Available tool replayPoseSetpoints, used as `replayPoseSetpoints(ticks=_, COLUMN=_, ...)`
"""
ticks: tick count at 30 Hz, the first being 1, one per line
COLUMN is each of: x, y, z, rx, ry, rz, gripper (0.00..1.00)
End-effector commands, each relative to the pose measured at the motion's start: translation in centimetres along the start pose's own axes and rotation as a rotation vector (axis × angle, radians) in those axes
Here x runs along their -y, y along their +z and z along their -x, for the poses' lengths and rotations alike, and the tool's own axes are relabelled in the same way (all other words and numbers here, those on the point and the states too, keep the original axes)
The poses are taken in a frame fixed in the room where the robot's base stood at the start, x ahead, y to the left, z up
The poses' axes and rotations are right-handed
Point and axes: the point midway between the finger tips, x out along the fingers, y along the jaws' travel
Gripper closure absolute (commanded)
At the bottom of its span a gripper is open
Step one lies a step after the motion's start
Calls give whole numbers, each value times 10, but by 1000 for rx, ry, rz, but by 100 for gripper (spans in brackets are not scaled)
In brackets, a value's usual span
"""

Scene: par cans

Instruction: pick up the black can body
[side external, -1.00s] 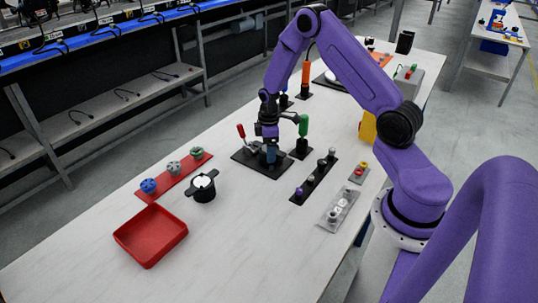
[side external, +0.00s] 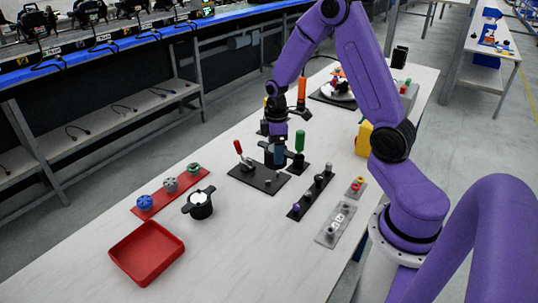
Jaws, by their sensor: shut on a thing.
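A black can body (side external: 201,208) with a pale round top and two side ears stands upright on the table, left of the middle and well apart from my gripper. My gripper (side external: 278,150) points down over the back right part of a black fixture plate (side external: 250,180) with a red-handled clamp (side external: 245,160). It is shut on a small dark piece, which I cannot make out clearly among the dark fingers. I cannot tell whether that piece touches the plate.
A red strip (side external: 158,206) with blue, grey and green knobs lies at the left, and an empty red tray (side external: 147,253) in front. A green-handled tool (side external: 299,142) stands close right of my gripper. A black strip with knobs (side external: 308,200) lies to the right.

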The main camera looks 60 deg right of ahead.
Motion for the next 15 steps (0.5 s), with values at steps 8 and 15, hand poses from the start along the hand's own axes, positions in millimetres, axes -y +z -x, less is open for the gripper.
replayPoseSetpoints(ticks=8, x=48, y=24, z=24, rx=-2, ry=2, rz=1, gripper=72)
replayPoseSetpoints(ticks=15, x=70, y=36, z=34, rx=-1, ry=1, rz=1, gripper=72)
